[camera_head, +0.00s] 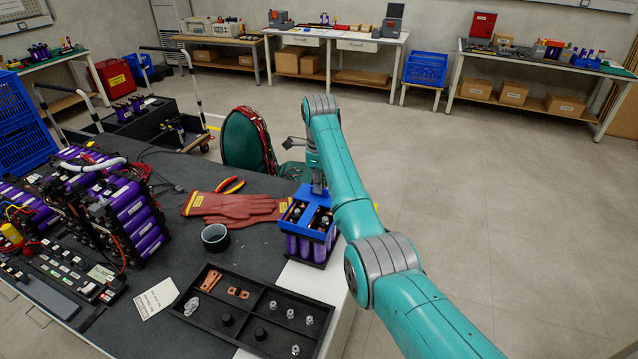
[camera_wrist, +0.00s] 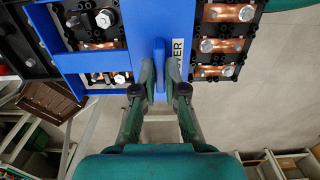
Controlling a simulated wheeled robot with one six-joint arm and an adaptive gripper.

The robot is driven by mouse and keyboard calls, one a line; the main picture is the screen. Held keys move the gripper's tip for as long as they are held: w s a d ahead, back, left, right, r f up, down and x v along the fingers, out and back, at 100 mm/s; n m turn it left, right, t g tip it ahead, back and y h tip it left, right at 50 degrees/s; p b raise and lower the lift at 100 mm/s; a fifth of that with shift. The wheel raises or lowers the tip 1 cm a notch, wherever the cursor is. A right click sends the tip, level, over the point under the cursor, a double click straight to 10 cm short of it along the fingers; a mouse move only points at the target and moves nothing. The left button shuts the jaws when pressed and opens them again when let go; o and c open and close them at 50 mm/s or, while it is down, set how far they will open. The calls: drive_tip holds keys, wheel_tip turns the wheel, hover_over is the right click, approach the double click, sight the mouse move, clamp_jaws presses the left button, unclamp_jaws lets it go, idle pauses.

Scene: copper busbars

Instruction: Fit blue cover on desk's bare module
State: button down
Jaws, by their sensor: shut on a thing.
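My gripper (camera_head: 318,188) is shut on the upright tab (camera_wrist: 160,62) of the blue cover (camera_head: 305,230). The cover is a blue frame with openings, and its wide blue face with a label fills the top middle of the wrist view (camera_wrist: 145,25). It is at the top of a module with purple cells (camera_head: 308,248) at the desk's right edge. Black plates, bolts and copper busbars (camera_wrist: 222,46) of the module show beside and through the cover. I cannot tell whether the cover is fully seated or slightly above the module.
A black compartment tray (camera_head: 240,311) with copper pieces and small metal parts lies in front. A dark cup (camera_head: 215,238), red gloves (camera_head: 235,207) and orange-handled pliers (camera_head: 230,185) lie left of the module. A large purple-celled battery pack (camera_head: 130,210) fills the desk's left. Floor to the right is open.

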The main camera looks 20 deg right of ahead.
drive_tip(key=shift+f, duration=1.1)
idle(0.9)
drive_tip(key=c, duration=1.2)
unclamp_jaws()
drive_tip(key=shift+o, duration=0.2)
drive_tip(key=shift+r, duration=4)
